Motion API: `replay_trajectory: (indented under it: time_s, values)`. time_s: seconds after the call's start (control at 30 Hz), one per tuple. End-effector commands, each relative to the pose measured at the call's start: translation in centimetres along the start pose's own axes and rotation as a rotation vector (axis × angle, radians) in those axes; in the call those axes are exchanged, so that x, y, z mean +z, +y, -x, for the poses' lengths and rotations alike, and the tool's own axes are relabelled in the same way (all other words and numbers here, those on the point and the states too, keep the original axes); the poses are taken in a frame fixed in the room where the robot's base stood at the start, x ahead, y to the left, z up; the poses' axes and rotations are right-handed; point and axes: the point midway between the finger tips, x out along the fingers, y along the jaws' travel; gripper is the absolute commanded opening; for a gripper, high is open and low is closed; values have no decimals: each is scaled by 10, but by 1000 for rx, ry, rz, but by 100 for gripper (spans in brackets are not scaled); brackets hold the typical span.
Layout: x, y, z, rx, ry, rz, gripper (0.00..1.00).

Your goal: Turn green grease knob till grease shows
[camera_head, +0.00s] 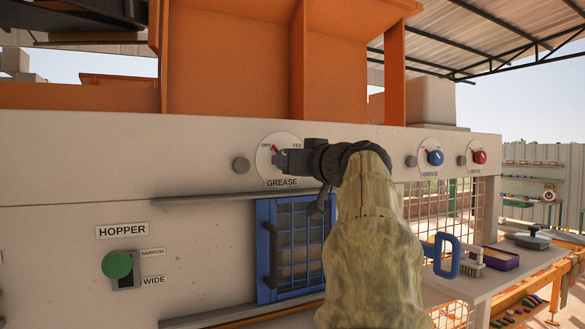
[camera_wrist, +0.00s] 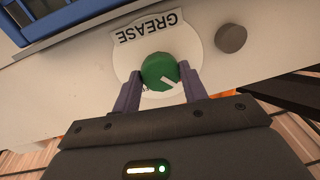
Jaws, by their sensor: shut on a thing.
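The green grease knob (camera_wrist: 159,71) sits on a round white dial plate marked GREASE, which appears upside down in the wrist view. Its white pointer mark points to the lower right there, toward the upper left of the upright dial. My gripper (camera_wrist: 162,78) has one finger on each side of the knob and is shut on it. In the head view, my gripper (camera_head: 282,158) reaches the GREASE dial (camera_head: 267,168) from the right and hides most of the knob. A round grey stub (camera_head: 241,165) beside the dial looks plain grey; it also shows in the wrist view (camera_wrist: 231,39).
Dials with a blue knob (camera_head: 435,158) and a red knob (camera_head: 480,157) are on the panel to the right. A green HOPPER knob (camera_head: 117,264) is at lower left. A blue barred door (camera_head: 290,245) lies below the dial. A side table holds a brush and tray.

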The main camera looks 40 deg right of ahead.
Motion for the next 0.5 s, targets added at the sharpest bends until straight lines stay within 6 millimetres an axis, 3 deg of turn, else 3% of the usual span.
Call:
replay_trajectory:
  time_s: [0.5]
  values:
    - [2, -1, 0, 5, 47, -468, 20]
